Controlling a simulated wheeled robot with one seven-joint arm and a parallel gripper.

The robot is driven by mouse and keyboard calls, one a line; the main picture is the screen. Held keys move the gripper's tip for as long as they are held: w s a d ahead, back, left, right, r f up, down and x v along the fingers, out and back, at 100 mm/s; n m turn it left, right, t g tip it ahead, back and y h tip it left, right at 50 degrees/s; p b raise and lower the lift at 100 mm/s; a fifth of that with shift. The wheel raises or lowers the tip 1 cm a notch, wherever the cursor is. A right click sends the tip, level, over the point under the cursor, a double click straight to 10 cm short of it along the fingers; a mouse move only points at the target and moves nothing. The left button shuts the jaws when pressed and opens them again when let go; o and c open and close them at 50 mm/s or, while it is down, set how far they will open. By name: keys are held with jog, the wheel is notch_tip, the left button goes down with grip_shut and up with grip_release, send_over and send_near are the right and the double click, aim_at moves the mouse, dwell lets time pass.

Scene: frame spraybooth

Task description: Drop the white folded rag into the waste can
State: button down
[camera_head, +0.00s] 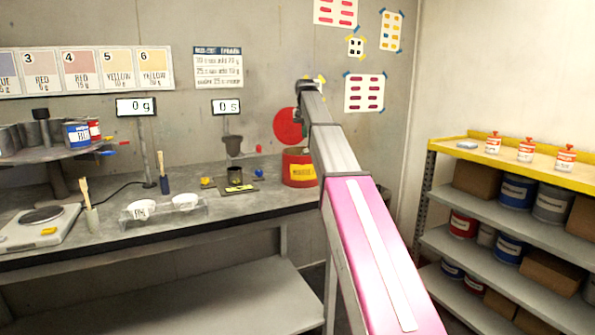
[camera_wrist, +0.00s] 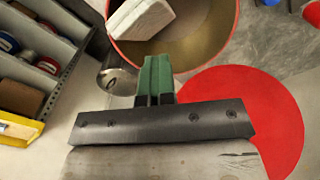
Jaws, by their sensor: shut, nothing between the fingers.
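The waste can (camera_head: 299,168) is red with a yellow label and stands at the right end of the bench. Its round red lid (camera_head: 290,126) is up, and the lid also shows in the wrist view (camera_wrist: 250,115). The white folded rag (camera_wrist: 142,18) shows tilted at the can's open mouth in the wrist view, overlapping the rim at its left. I cannot tell whether it is in the air, on the rim or inside. My gripper (camera_wrist: 155,62) has its green fingers shut and empty, apart from the rag. In the head view my gripper (camera_head: 308,86) is above the can.
A shelf unit (camera_head: 500,150) with paint cans and boxes stands at the right, with red-topped bottles and a small grey block on its yellow top. The bench (camera_head: 110,225) holds a scale, bowls, brushes and a dark cup left of the waste can.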

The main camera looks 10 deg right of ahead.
jog(key=shift+s+f, duration=0.15)
jog(key=shift+f, duration=0.65)
jog(key=shift+d+f, duration=0.15)
jog(key=shift+f, duration=1.7)
jog(key=c, duration=1.4)
grip_release()
jog(key=shift+r, duration=0.1)
